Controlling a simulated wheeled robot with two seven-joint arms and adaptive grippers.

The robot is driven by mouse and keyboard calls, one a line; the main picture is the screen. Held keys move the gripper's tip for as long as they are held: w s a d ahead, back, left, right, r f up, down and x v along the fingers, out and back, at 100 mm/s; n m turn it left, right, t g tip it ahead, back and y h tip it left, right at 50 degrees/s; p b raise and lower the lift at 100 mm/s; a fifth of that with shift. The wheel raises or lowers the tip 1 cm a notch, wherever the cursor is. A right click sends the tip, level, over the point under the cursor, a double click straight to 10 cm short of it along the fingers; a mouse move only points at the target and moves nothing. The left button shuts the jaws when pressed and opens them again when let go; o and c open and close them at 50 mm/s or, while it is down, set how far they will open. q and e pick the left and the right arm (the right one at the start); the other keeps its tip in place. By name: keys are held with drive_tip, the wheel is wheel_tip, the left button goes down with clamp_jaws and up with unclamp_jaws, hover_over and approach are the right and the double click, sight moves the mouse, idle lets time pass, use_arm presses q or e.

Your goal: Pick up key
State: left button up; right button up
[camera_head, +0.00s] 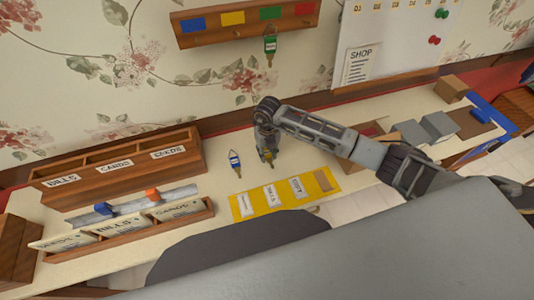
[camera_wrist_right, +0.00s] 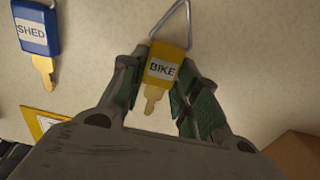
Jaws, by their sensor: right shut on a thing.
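A key with a yellow tag reading BIKE (camera_wrist_right: 162,70) sits between the fingers of my right gripper (camera_wrist_right: 166,92) in the right wrist view. The fingers are shut on its tag, and its metal ring sticks out beyond them. In the head view my right gripper (camera_head: 266,150) points down just over the table top, with the yellow key partly hidden below it. A blue-tagged key reading SHED (camera_wrist_right: 35,32) lies to the left, apart from the gripper; it also shows in the head view (camera_head: 235,161). A green-tagged key (camera_head: 270,45) hangs from the wall rack (camera_head: 245,19). My left gripper is not in view.
A yellow mat (camera_head: 281,205) with white labels lies in front of the gripper. A wooden sorter (camera_head: 120,164) and a lower card rack (camera_head: 130,240) stand at the left. Grey and brown boxes (camera_head: 438,127) stand at the right, near my forearm.

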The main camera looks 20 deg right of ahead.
sight(267, 154)
drive_tip(key=shift+r, duration=0.1)
wheel_tip(267, 154, up, 10)
drive_tip(key=b, duration=0.1)
idle(0.5)
drive_tip(key=shift+w, duration=0.1)
idle(1.3)
